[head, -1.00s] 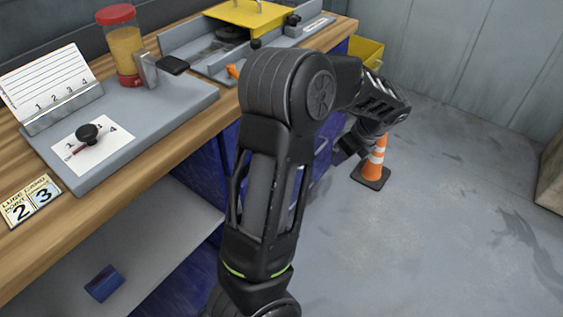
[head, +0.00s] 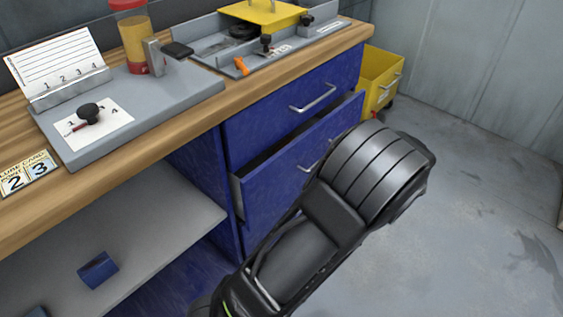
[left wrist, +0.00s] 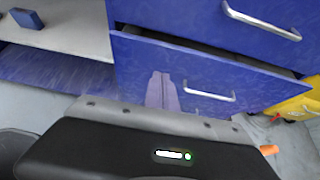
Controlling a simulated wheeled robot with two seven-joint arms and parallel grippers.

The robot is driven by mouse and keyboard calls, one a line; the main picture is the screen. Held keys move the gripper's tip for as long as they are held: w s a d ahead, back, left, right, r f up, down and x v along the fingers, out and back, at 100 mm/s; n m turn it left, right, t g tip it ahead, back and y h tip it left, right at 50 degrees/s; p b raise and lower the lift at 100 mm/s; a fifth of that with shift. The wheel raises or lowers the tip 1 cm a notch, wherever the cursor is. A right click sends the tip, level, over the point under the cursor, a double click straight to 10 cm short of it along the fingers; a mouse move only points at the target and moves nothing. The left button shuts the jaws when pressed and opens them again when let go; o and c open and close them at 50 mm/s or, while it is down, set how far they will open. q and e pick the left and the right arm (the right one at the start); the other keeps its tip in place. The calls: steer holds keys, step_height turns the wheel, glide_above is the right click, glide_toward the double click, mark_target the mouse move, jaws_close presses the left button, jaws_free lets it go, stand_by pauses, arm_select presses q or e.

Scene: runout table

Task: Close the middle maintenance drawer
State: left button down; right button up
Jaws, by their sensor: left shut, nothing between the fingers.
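The blue middle drawer (head: 272,192) stands partly open below the closed top drawer (head: 258,130); a dark gap shows along its upper edge. In the left wrist view the middle drawer's front (left wrist: 135,65) and its silver handle (left wrist: 209,93) face the camera. My left gripper (left wrist: 161,76) appears as a pale, narrow shape with its fingers together, in front of the drawer face left of the handle. I cannot tell whether it touches the face. In the head view my forearm hides the gripper and part of the drawer. My right gripper is not in view.
The wooden worktop (head: 190,133) above carries a grey board, a red-capped jar (head: 135,40) and a yellow-topped fixture. An open shelf (head: 150,215) with a blue block (head: 98,270) lies left. A yellow bin (head: 380,75) stands beyond the drawers. The floor at right is clear.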

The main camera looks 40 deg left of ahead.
arm_select(q)
steer(key=b, duration=0.2)
glide_toward(277, 160)
step_height(277, 160, down, 4)
steer(key=a, duration=0.4)
steer(key=shift+r, duration=0.2)
steer(key=shift+a+b, duration=0.35)
steer(key=shift+a, duration=0.4)
steer(key=shift+r, duration=0.1)
